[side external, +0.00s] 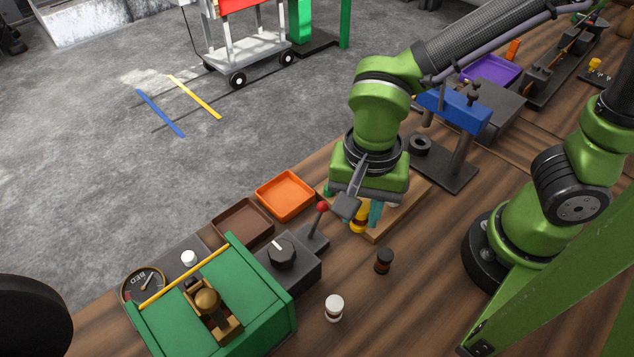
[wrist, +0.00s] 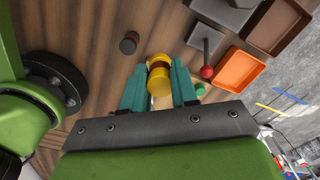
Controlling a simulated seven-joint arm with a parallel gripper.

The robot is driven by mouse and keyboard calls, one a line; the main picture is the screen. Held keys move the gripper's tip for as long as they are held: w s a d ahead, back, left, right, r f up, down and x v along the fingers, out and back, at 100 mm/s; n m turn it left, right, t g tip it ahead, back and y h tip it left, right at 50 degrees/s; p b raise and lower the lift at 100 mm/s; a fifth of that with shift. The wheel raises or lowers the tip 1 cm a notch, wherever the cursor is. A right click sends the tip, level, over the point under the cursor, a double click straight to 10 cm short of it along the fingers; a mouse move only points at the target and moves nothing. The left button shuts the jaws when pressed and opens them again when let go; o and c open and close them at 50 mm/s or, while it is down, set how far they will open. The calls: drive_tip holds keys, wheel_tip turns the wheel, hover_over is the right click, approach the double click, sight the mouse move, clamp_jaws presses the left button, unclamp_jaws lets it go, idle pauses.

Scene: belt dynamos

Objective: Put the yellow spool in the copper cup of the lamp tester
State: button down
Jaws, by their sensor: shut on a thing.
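The yellow spool (side external: 358,224) has a dark brown middle band. My gripper (wrist: 161,70) is shut on it, with one teal finger on each side in the wrist view. In the side view the spool hangs below my gripper (side external: 366,214) by the wooden board; I cannot tell whether it touches the board. The green box (side external: 262,277) at lower left appears to be the lamp tester. A rounded copper-brown piece (side external: 207,300) sits in a bracket on it; I cannot tell whether this is the cup or whether it is hollow. The wrist view does not show this box.
A red-knobbed lever (side external: 321,208) stands between my gripper and the green box, by a dark dial block (side external: 283,256). A black spool (side external: 384,261) and a white spool (side external: 334,308) stand in front. Orange (side external: 286,196) and brown (side external: 242,222) trays lie behind.

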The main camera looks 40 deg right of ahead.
drive_tip(key=w+d+f, duration=0.1)
drive_tip(key=d, duration=0.1)
drive_tip(key=w+d+m, duration=0.1)
drive_tip(key=w+d, duration=0.1)
drive_tip(key=w+d+f+m, duration=0.1)
drive_tip(key=d, duration=0.1)
drive_tip(key=shift+w+d+f, duration=0.3)
drive_tip(key=shift+d+f, duration=0.05)
drive_tip(key=shift+d, duration=0.05)
drive_tip(key=shift+f, duration=2.45)
drive_tip(key=c, duration=0.9)
unclamp_jaws()
drive_tip(key=shift+f, duration=0.1)
drive_tip(key=shift+o, duration=0.2)
